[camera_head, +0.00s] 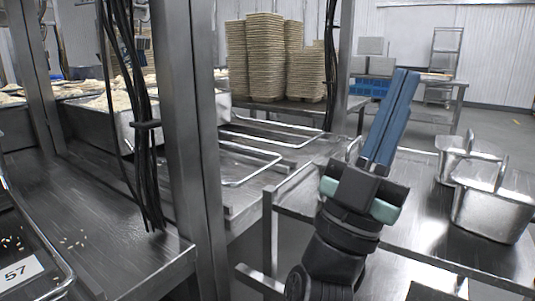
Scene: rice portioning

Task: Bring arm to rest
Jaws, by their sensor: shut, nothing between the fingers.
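My gripper (391,118) stands at the right of centre, pointing up and tilted slightly right. Its two long blue fingers lie together with nothing between them. My arm rises below it from the bottom edge. The gripper is held in front of a metal table and touches nothing that I can see.
Two metal containers with handles, a near one (492,205) and a far one (466,158), stand on the metal table (419,238) at the right. A metal post (190,130) with black cables is at the left. A tray (22,262) labelled 57 and scattered grains lie lower left. Stacked trays (264,58) stand behind.

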